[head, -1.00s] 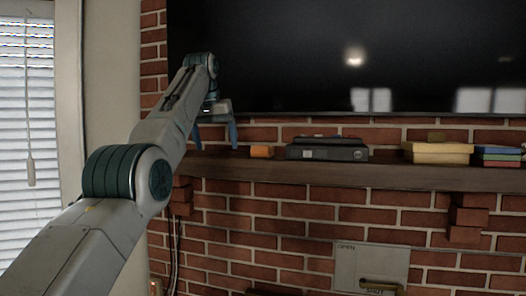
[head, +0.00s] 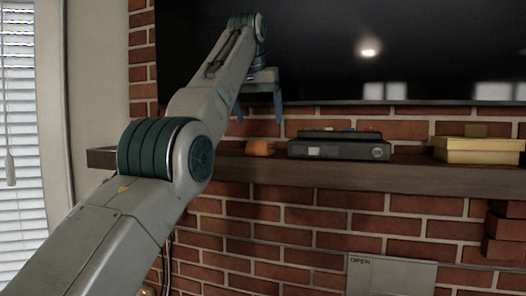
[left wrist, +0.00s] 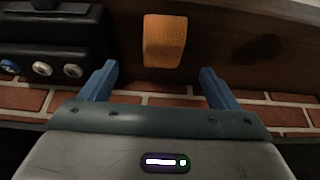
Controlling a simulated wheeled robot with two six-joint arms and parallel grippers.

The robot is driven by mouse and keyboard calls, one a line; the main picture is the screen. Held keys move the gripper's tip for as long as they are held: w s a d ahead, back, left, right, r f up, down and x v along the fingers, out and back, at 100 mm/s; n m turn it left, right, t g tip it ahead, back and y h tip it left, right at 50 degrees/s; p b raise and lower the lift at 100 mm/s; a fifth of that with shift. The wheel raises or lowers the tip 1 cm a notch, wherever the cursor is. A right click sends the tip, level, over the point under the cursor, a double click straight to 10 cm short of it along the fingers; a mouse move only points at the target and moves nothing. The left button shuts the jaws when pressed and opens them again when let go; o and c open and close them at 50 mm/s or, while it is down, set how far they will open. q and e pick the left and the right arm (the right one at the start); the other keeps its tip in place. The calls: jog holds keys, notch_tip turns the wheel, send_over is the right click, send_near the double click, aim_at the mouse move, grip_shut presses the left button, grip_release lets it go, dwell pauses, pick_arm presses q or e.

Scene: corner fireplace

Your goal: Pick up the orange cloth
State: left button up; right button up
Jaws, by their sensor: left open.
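The orange cloth (head: 260,148) is a small folded block on the wooden mantel shelf (head: 400,178), left of a black box-shaped device. In the left wrist view the orange cloth (left wrist: 164,41) lies ahead of the fingers, near the shelf's edge. My left gripper (head: 259,112) is open with its blue fingers pointing down, just above the cloth in the head view. In the left wrist view my left gripper (left wrist: 158,80) is empty, and the cloth lines up with the gap between its fingertips. My right gripper is not in view.
The black device (head: 338,148) stands close right of the cloth; it shows in the left wrist view (left wrist: 50,40) too. A yellow box (head: 478,150) is farther right. A large dark screen (head: 400,50) hangs above the shelf. A brick wall (head: 270,220) lies below.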

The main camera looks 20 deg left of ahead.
aim_at(253, 147)
pick_arm(q)
jog(key=x, duration=0.7)
jog(key=shift+w+a+f+b, duration=0.15)
jog(key=shift+w+b, duration=0.15)
jog(key=shift+b, duration=0.1)
jog(key=shift+f, duration=0.25)
jog(key=c, duration=1.1)
jog(key=shift+o, duration=0.2)
